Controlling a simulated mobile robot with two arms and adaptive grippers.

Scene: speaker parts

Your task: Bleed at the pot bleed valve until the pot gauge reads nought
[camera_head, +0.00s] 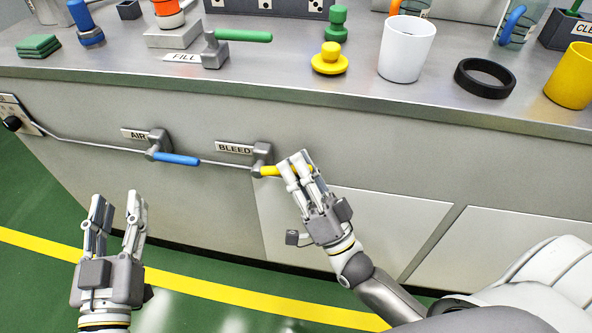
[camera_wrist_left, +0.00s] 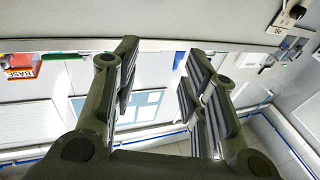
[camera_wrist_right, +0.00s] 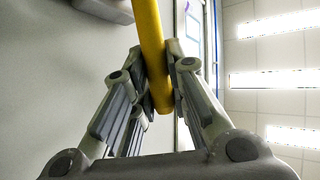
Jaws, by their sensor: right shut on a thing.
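The bleed valve is on the bench's front face, with a yellow lever (camera_head: 270,171) beside a BLEED label (camera_head: 234,148). The lever points right, roughly level. My right gripper (camera_head: 295,160) is shut on the lever near its free end. In the right wrist view the yellow lever (camera_wrist_right: 150,40) runs between the fingers. My left gripper (camera_head: 117,204) is open and empty, low in front of the bench at left. I cannot make out a pot gauge or its reading in any view.
A blue AIR lever (camera_head: 178,159) is left of the bleed valve on the same pipe (camera_head: 85,144). A green FILL lever (camera_head: 243,35) is on the bench top. A white cup (camera_head: 406,50), black ring (camera_head: 484,78) and yellow knobbed part (camera_head: 330,60) stand near the front edge.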

